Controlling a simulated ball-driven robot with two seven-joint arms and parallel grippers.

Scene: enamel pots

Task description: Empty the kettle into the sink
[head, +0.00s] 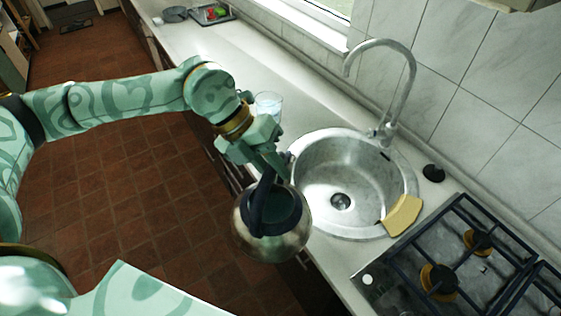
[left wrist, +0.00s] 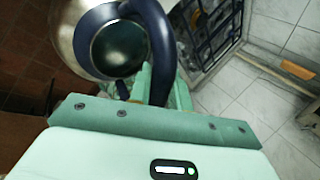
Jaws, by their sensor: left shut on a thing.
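A round metal kettle (head: 243,236) with a dark blue handle and dark rim hangs from my left gripper (head: 268,168). The gripper is shut on the kettle's handle. The kettle is in front of the sink's near left rim, apparently over the counter's front edge and the floor. In the left wrist view the kettle (left wrist: 62,32) shows at the top left, with its dark round opening, beside the gripper fingers (left wrist: 160,85). The round steel sink (head: 325,170) is right of the kettle, with a drain in its bottom. My right gripper is not in view.
A tall curved tap (head: 412,85) stands behind the sink. A yellow cloth (head: 402,214) lies over the sink's right rim. A gas hob (head: 440,262) is at the right. A clear glass (head: 268,103) stands left of the sink. Far counter (head: 190,45) is mostly bare.

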